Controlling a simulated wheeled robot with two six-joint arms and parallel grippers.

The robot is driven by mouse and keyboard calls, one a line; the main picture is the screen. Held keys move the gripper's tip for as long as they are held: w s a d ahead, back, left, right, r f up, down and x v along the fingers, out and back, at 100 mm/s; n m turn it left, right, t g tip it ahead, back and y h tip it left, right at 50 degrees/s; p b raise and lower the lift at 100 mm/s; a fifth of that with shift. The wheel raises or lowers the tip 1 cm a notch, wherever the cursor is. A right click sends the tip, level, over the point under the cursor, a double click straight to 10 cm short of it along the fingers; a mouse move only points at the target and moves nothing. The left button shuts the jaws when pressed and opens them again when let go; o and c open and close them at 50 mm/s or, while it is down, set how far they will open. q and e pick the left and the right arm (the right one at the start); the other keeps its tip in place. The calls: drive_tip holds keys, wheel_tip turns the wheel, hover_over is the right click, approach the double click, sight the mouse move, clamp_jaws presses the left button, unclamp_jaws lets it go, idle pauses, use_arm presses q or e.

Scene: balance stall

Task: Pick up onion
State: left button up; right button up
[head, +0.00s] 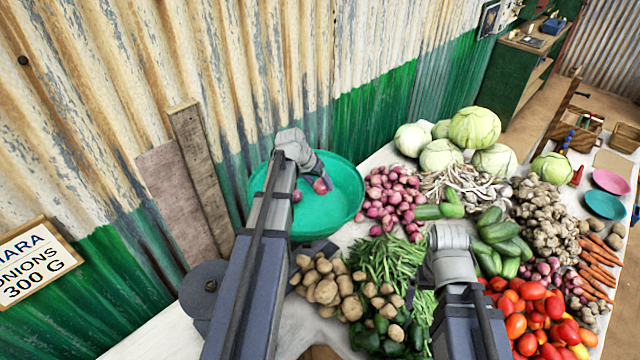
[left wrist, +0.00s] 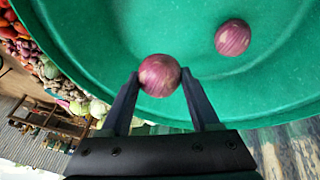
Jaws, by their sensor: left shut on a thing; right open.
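A green pan (head: 345,205) stands by the wall at centre left, and its inside fills much of the left wrist view (left wrist: 110,40). My left gripper (head: 318,180) is over this pan, shut on a purple onion (left wrist: 160,75) held between its fingertips. The held onion also shows at the fingertips in the head view (head: 321,187). A second purple onion (left wrist: 233,38) lies apart from it in the pan. It also shows beside my left arm (head: 297,196). My right gripper (head: 450,245) is over the vegetables near the cucumbers; its fingertips are mostly hidden by the arm.
A heap of purple onions (head: 390,198) lies right of the pan. Potatoes (head: 325,290), green beans (head: 385,262), cucumbers (head: 500,235), cabbages (head: 474,128) and tomatoes (head: 535,320) crowd the table. A sign (head: 35,262) is at the left. The corrugated wall (head: 290,60) stands close behind the pan.

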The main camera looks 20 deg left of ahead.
sight(319, 182)
use_arm(q)
drive_tip(key=shift+r+p, duration=0.4)
drive_tip(key=shift+r, duration=0.5)
use_arm(e)
drive_tip(key=shift+r, duration=1)
use_arm(q)
drive_tip(key=shift+r+p, duration=2.3)
use_arm(e)
drive_tip(key=shift+r, duration=2.2)
use_arm(q)
drive_tip(key=shift+s+f, duration=0.1)
use_arm(e)
drive_tip(key=shift+s, duration=0.1)
